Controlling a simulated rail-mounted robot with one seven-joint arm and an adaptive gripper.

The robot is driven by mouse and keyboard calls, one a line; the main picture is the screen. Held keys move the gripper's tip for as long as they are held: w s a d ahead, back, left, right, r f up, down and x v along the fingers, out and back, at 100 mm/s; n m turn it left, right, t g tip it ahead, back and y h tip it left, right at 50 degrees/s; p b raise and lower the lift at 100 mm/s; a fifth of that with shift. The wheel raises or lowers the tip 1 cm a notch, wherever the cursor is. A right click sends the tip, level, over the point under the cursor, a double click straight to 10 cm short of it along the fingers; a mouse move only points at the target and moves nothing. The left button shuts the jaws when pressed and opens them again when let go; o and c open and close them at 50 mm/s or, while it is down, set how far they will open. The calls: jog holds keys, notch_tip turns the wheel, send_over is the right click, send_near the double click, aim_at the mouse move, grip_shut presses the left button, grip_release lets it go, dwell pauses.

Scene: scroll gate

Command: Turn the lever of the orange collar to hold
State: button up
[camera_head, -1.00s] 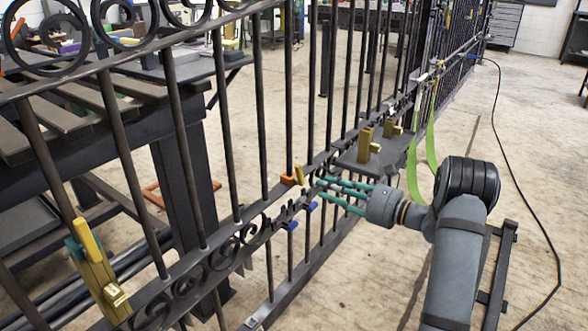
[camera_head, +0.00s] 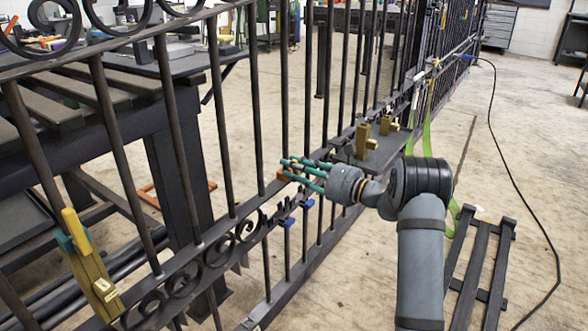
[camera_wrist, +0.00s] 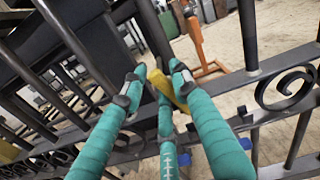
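The orange collar (camera_head: 283,176) sits on the gate's lower rail at the foot of an upright bar, partly hidden by my fingers in the head view. Its yellow lever (camera_wrist: 170,89) shows in the wrist view among my fingertips. My gripper (camera_head: 291,168) has teal fingers around the lever; it also shows in the wrist view (camera_wrist: 160,92). Two fingers come from either side and the third from below. The fingers look spread apart. I cannot tell whether any of them touches the lever. The collar's body is hard to make out in the wrist view.
Upright gate bars and scrollwork (camera_head: 200,265) lie close to my fingers. A brass block with a yellow lever (camera_head: 75,230) is at the left. A dark plate (camera_head: 374,155) with brass blocks stands behind my gripper. Blue pieces (camera_head: 289,222) hang below the rail.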

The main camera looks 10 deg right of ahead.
jog(key=shift+c, duration=0.2)
grip_shut()
dwell(0.6)
